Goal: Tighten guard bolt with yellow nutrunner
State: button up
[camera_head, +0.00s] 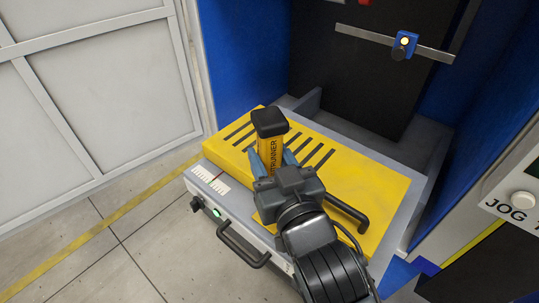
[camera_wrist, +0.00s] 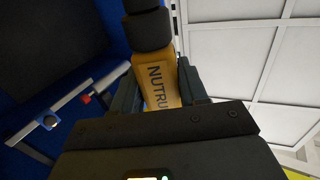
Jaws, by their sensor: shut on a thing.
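The yellow nutrunner (camera_head: 268,152) with a black cap stands roughly upright over the slotted yellow cover. My gripper (camera_head: 272,162) is shut on its body, one blue-grey finger on each side. In the wrist view, the nutrunner (camera_wrist: 156,76) shows part of its lettering between the fingers (camera_wrist: 158,88). Its lower end is hidden, so I cannot tell whether it touches the cover. A light-coloured bolt (camera_head: 405,41) sits in a blue block (camera_head: 402,50) on a grey bar at the upper right, apart from my gripper. The block also shows in the wrist view (camera_wrist: 49,121).
The yellow cover (camera_head: 232,150) has dark slots and a black handle (camera_head: 346,213), and lies on a grey unit with a front handle (camera_head: 243,245). A dark panel (camera_head: 345,85) stands behind, between blue walls. A jog panel (camera_head: 520,195) is at right. Floor at left is clear.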

jog(key=shift+f+b, duration=2.2)
jog(key=shift+f, duration=0.65)
jog(key=shift+f+b, duration=0.45)
jog(key=shift+f, duration=0.35)
dwell(1.8)
jog(key=shift+r, duration=0.1)
jog(key=shift+r+p, duration=2.5)
jog(key=shift+r, duration=0.55)
